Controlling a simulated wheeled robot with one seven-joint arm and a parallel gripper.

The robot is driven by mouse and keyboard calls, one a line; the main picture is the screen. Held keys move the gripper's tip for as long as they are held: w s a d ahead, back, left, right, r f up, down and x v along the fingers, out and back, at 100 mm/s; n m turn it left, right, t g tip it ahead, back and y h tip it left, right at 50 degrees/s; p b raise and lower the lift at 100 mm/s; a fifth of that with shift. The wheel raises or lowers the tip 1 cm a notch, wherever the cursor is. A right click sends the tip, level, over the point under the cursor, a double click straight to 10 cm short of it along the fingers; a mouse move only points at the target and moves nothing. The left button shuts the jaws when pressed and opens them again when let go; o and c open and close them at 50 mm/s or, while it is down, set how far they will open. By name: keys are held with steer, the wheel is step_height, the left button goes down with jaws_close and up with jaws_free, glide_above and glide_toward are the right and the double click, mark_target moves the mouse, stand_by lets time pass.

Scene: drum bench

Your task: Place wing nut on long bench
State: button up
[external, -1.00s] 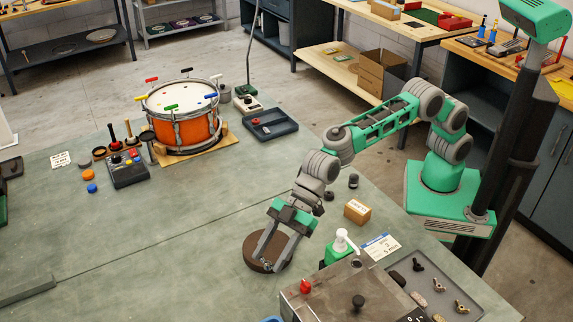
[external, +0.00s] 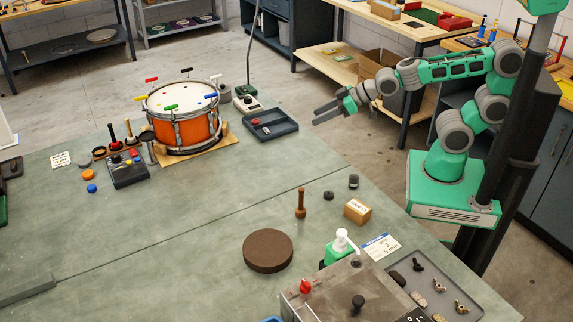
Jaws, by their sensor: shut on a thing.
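My gripper (external: 328,113) is in the air beyond the green-topped bench (external: 220,215), off its far right edge, with its fingers pointing left. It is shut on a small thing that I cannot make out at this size. Several small winged pieces that look like wing nuts lie in the grey tray (external: 473,287) at the lower right, among them a brass-coloured one (external: 438,285) and a dark one (external: 417,264). My gripper is far from that tray. Which bench is the long one I cannot tell for sure.
An orange drum (external: 184,118) stands on a wooden base at the back of the bench. A brown round pad (external: 268,251), wooden peg (external: 300,204), small box (external: 357,211) and green bottle (external: 340,247) stand nearer. A wooden workbench (external: 400,20) is behind. The green top's middle is clear.

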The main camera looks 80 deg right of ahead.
steer(key=s+d+f+m+h, duration=0.1)
steer(key=s+d, duration=0.2)
steer(key=d, duration=0.1)
steer(key=w+r+n+y, duration=0.1)
steer(key=w+n+y, duration=0.1)
steer(key=w, duration=0.6)
steer(key=n+g+y+p, duration=0.2)
steer(key=n+g+y, duration=0.1)
steer(key=n+y, duration=0.35)
glide_above(289, 126)
step_height(289, 126, down, 8)
steer(key=shift+h, duration=0.35)
steer(key=shift+a+f+b, duration=0.15)
steer(key=shift+f+b, duration=1.4)
steer(key=shift+f, duration=1.8)
steer(key=shift+f+b, duration=0.3)
steer(key=shift+f, duration=0.05)
